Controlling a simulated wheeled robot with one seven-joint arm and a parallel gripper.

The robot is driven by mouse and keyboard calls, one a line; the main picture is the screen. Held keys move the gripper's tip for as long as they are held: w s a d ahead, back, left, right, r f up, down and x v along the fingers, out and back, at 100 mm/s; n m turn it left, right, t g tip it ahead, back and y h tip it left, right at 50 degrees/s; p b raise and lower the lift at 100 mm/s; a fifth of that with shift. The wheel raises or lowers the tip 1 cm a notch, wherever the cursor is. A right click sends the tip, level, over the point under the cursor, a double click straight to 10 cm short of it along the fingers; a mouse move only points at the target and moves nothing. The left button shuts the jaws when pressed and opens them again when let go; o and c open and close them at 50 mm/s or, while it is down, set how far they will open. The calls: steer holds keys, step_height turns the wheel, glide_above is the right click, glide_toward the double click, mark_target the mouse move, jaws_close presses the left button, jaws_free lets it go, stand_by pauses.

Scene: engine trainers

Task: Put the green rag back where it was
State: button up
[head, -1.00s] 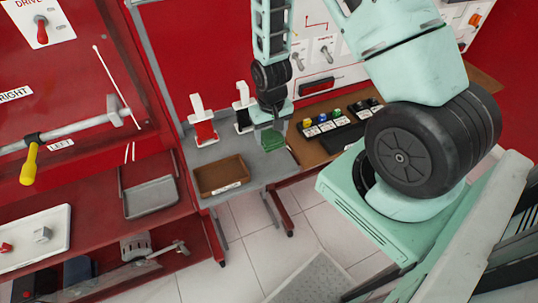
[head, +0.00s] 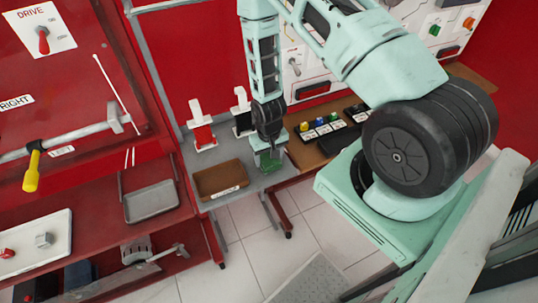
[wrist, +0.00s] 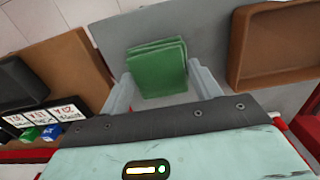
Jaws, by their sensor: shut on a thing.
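The green rag (wrist: 157,67) is a folded, layered square in the wrist view, between the two pale fingers of my gripper (wrist: 164,88). My gripper is shut on it. In the head view my gripper (head: 268,152) points down over the front part of the grey tabletop (head: 238,152), and the rag (head: 268,164) shows as a small green patch at its fingertips. The fingers partly hide it there. I cannot tell whether the rag touches the tabletop or hangs just above it.
A brown tray (head: 222,193) lies left of the rag on the grey tabletop. A red-and-white holder (head: 203,134) and a black-and-white one (head: 242,122) stand behind. A brown surface with black blocks with coloured buttons (head: 320,127) lies to the right. Bare grey surface surrounds the rag.

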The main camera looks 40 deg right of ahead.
mark_target(269, 159)
steer(key=o, duration=0.9)
step_height(269, 159, up, 12)
steer(key=b, duration=0.2)
steer(key=a+r+n, duration=0.2)
steer(key=a+r, duration=0.4)
steer(key=a, duration=0.2)
steer(key=s+a+r+n, duration=0.3)
steer(key=s+a+r, duration=0.2)
steer(key=s, duration=0.1)
steer(key=s+a+r+n, duration=0.3)
steer(key=s+a+r, duration=0.1)
steer(key=s+r, duration=0.1)
steer(key=s+a+r+n, duration=0.3)
steer(key=s+a+r, duration=0.2)
steer(key=s, duration=0.1)
steer(key=shift+s+a+r+y, duration=0.3)
steer(key=shift+s+r, duration=0.1)
